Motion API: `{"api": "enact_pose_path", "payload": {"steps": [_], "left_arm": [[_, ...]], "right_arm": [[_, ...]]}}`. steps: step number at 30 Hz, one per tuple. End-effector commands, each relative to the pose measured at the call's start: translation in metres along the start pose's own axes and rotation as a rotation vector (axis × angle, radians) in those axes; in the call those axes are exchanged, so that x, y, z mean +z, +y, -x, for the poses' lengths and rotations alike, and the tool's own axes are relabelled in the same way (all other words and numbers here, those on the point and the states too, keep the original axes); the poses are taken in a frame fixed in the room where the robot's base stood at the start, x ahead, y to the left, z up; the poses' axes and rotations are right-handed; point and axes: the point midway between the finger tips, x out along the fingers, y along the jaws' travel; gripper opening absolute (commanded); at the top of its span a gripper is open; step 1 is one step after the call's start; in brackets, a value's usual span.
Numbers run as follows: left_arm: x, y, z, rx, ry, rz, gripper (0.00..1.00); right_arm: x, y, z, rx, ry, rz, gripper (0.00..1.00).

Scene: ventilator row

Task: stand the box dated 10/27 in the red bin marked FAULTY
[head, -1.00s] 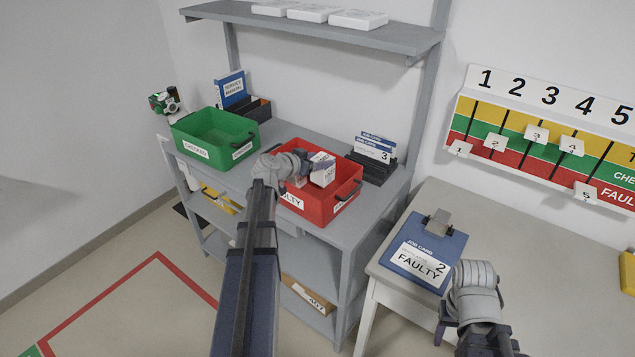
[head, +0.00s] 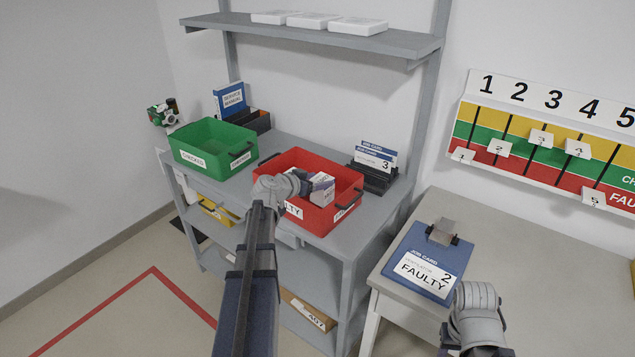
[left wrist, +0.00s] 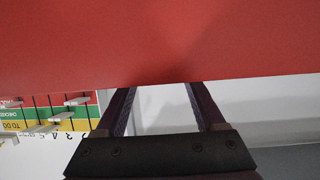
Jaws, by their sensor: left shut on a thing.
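A white box (head: 322,190) with a purple-grey mark is between the fingers of my left gripper (head: 309,186), which is shut on it. Its date is too small to read. The box is within the outline of the red bin (head: 347,214), whose front label partly shows "FAULTY". I cannot tell whether the box touches the bin floor. In the left wrist view, the red bin wall (left wrist: 160,40) fills the top, and a pale surface shows between the two fingers (left wrist: 165,105). My right gripper (head: 446,350) is mostly cut off at the bottom edge.
A green bin (head: 203,163) stands left of the red bin on the grey bench. A card holder (head: 375,180) stands behind its right side. A clipboard (head: 425,262) reading "2 FAULTY" lies on the right table. A shelf (head: 310,32) hangs above.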

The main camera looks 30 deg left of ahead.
Motion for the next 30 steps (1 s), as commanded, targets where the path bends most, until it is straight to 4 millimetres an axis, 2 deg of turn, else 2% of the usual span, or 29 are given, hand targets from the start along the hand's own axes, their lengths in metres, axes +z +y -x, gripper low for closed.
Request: {"api": "enact_pose_path", "payload": {"steps": [13, 14, 21, 30], "left_arm": [[0.0099, 0.0, -0.0041, 0.0, 0.0, 0.0, 0.0], [0.0099, 0.0, -0.0041, 0.0, 0.0, 0.0, 0.73], [0.0099, 0.0, -0.0041, 0.0, 0.0, 0.0, 1.0], [0.0061, 0.0, -0.0025, 0.0, 0.0, 0.0, 1.0]], "right_arm": [[-0.0006, -0.001, -0.0107, 0.0, 0.0, 0.0, 0.5], [-0.0006, -0.001, -0.0107, 0.0, 0.0, 0.0, 0.5], [-0.0006, -0.001, -0.0106, 0.0, 0.0, 0.0, 0.5], [-0.0004, -0.0006, -0.0066, 0.0, 0.0, 0.0, 0.5]]}}
